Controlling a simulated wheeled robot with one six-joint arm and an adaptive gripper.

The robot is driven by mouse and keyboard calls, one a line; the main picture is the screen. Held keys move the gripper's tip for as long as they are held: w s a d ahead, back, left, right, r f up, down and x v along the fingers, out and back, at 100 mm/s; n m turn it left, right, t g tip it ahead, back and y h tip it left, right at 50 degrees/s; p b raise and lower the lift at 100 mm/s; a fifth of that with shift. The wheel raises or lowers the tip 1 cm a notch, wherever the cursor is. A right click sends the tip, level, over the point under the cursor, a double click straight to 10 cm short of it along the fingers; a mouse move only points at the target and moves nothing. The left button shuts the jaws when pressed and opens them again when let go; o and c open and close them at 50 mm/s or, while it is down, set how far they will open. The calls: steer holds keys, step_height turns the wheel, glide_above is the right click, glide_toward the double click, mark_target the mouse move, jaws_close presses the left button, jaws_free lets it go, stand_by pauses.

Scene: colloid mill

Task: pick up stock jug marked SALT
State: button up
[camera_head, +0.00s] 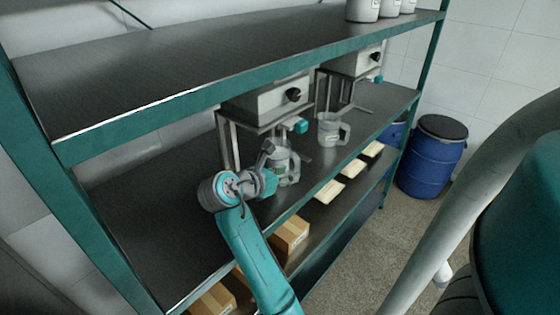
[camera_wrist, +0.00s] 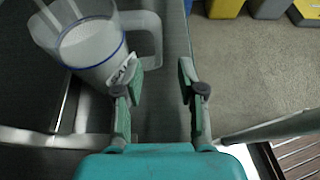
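The upper shelf (camera_head: 180,65) and the machine's box (camera_head: 268,100) are close above. Cardboard boxes (camera_head: 290,235) and pale trays (camera_head: 328,190) lie lower. Blue drums (camera_head: 430,155) stand at the right.

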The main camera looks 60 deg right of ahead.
mark_target(295, 170)
steer(key=shift+r+x, duration=0.15)
steer(key=shift+x, duration=1.2)
steer(key=shift+r+x, duration=0.1)
steer(key=shift+x, duration=1.25)
steer(key=shift+d, duration=0.15)
jaws_close()
